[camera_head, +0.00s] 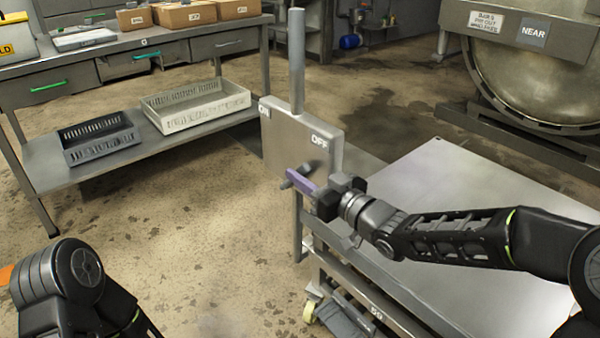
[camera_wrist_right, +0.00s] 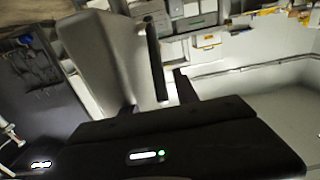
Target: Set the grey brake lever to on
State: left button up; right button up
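A grey upright plate (camera_head: 283,146) stands at the trolley's end, marked ON at its left and OFF at its right. A tall grey rod (camera_head: 296,60) rises upright above it. A short dark grey piece (camera_head: 316,167) on the plate's face, below OFF, may be part of the brake lever; my gripper partly hides it. My right gripper (camera_head: 303,179) is close in front of the plate's lower part; contact cannot be told. In the right wrist view its fingers (camera_wrist_right: 171,84) stand apart with nothing clear between them. My left arm shows at lower left, its gripper out of view.
The trolley's flat top (camera_head: 460,195) lies under my right arm. A steel bench (camera_head: 100,62) at the left carries boxes above, with a dark crate (camera_head: 98,140) and a pale crate (camera_head: 196,107) on its lower shelf. The round autoclave (camera_head: 535,85) is at the back right. Floor left of the plate is clear.

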jog(key=shift+x, duration=0.85)
jog(key=shift+c, duration=0.6)
grip_shut()
